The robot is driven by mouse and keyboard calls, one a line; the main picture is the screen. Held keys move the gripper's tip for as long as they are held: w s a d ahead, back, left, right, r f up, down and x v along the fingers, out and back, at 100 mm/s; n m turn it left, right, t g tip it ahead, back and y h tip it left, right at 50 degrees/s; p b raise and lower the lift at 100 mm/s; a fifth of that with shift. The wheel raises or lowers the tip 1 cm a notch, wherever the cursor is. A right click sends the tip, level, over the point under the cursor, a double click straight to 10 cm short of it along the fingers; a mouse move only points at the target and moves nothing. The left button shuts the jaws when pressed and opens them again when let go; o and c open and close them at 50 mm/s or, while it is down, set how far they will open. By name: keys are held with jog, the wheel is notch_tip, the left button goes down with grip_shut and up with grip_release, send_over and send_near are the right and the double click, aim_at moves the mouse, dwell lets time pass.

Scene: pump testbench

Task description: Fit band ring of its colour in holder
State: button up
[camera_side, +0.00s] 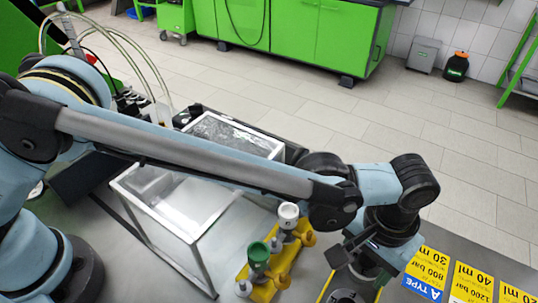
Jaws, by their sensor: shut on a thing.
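My gripper (362,266) points down at the lower right, over the bench near the bottom edge of the picture. It is shut on a part that is mostly hidden by the jaws, so its shape and colour cannot be told. Below the jaws a dark round piece with a grey top (344,296) is cut off by the picture's edge. I cannot tell whether the held part touches it. No band ring or its colour can be made out clearly.
A yellow fixture (264,290) with a green-topped piece (258,252) and a white-topped piece (288,213) stands left of my gripper. A clear-walled metal-framed box (190,205) is behind it. Yellow labels (470,284) and a blue "A TYPE" label (422,289) lie to the right.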

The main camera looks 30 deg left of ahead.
notch_tip(320, 180, up, 21)
jog(key=w+a+r+n, duration=0.2)
jog(key=w+a, duration=0.1)
jog(key=a, duration=0.7)
jog(key=w+a+r+n, duration=0.2)
jog(key=w+a, duration=0.2)
jog(key=a, duration=0.6)
jog(key=s+a+n, duration=0.2)
jog(key=s+a, duration=0.1)
jog(key=a, duration=1.1)
jog(key=shift+a+n, duration=0.2)
jog(key=shift+n, duration=0.1)
jog(key=s+a, duration=0.1)
jog(key=a, duration=0.1)
jog(key=s+a+f+n, duration=0.1)
jog(key=s+a, duration=0.1)
jog(key=a, duration=0.1)
jog(key=s+a+n, duration=0.1)
jog(key=s+a, duration=0.1)
jog(key=shift+a+f, duration=0.35)
jog(key=shift+f, duration=0.05)
jog(key=s+a+f+n, duration=0.2)
jog(key=s+a+f, duration=0.1)
jog(key=s+a, duration=0.25)
jog(key=shift+d+f, duration=0.15)
jog(key=shift+f, duration=3.8)
jog(key=shift+d+f, duration=0.15)
jog(key=shift+f, duration=3.8)
